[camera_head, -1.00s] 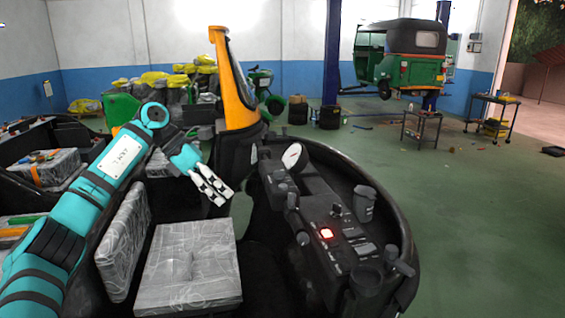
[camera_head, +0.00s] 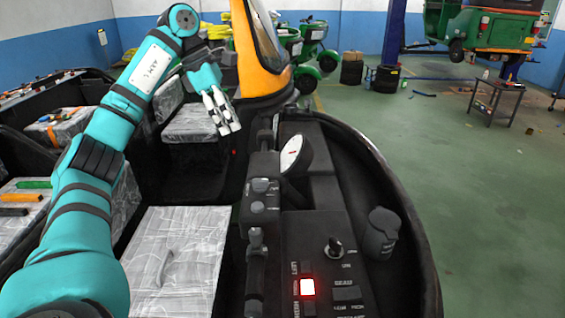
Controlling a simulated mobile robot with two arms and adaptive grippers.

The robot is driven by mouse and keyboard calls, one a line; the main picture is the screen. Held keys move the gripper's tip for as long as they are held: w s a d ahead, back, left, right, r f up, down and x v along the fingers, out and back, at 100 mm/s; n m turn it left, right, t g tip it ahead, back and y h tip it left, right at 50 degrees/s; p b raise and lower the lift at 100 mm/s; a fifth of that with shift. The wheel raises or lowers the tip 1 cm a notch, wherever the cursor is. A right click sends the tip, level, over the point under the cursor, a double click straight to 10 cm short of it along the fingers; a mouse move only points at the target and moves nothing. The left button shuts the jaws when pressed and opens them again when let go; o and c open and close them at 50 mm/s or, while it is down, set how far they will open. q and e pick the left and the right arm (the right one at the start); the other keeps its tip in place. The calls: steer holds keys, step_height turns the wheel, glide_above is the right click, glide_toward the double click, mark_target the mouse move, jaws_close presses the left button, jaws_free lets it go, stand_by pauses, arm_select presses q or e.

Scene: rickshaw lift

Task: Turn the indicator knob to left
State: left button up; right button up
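The dashboard console fills the lower right of the head view. A small dark knob (camera_head: 335,246) with a pale base stands on it. A red-lit switch (camera_head: 307,287) lies below and left of this knob, beside a small label that reads LEFT. I cannot tell for sure which of these controls is the indicator knob. My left gripper (camera_head: 230,129) has pale fingers that look a little apart, with nothing between them. It hangs in the air to the left of and beyond the console, clear of the controls. My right gripper is out of view.
A round gauge (camera_head: 291,153) and a lever (camera_head: 256,243) rise from the console. A dark cup-like part (camera_head: 381,234) stands at its right. A plastic-wrapped seat (camera_head: 178,255) lies left of the console. The yellow windshield frame (camera_head: 262,60) stands beyond.

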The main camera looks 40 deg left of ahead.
arm_select(q)
steer(key=b, duration=0.4)
glide_toward(259, 179)
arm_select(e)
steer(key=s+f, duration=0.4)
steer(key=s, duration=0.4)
arm_select(q)
steer(key=x, duration=0.6)
steer(key=shift+d+f, duration=0.15)
steer(key=shift+f, duration=0.05)
steer(key=shift+p+x, duration=0.4)
steer(key=shift+x, duration=0.95)
jaws_close()
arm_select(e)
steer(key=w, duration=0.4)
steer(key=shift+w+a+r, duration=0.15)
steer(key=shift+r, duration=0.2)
